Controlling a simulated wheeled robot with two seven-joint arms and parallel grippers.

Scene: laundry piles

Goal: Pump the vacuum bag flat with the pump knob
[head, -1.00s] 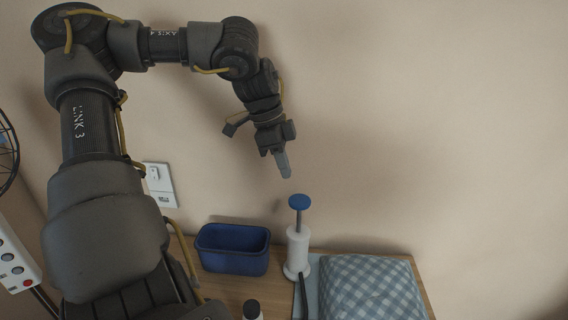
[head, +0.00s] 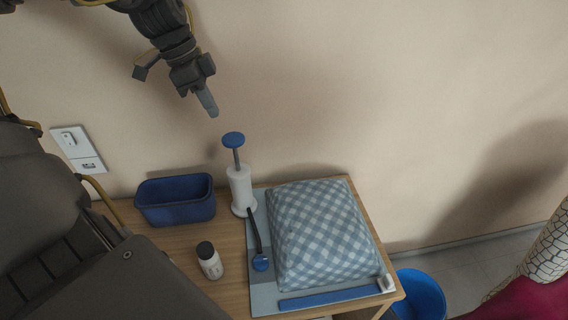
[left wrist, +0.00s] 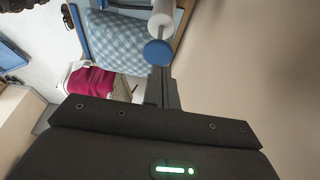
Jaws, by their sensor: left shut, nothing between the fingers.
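The pump is a white cylinder (head: 241,190) standing upright on the table, with a blue knob (head: 233,139) on a raised grey rod. A dark hose runs from it to a blue valve cap (head: 261,263) beside the bag. The vacuum bag (head: 325,235), blue and white checked, is puffed up on the table. My left gripper (head: 210,108) is shut and empty, up and slightly left of the knob, apart from it. In the left wrist view the blue knob (left wrist: 157,52) shows just beyond the fingertips (left wrist: 159,72). My right gripper is not in view.
A dark blue bin (head: 176,212) stands on the table (head: 212,262) left of the pump. A white bottle with a dark cap (head: 209,262) stands in front of it. A blue bucket (head: 420,295) is on the floor at right. The wall is close behind.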

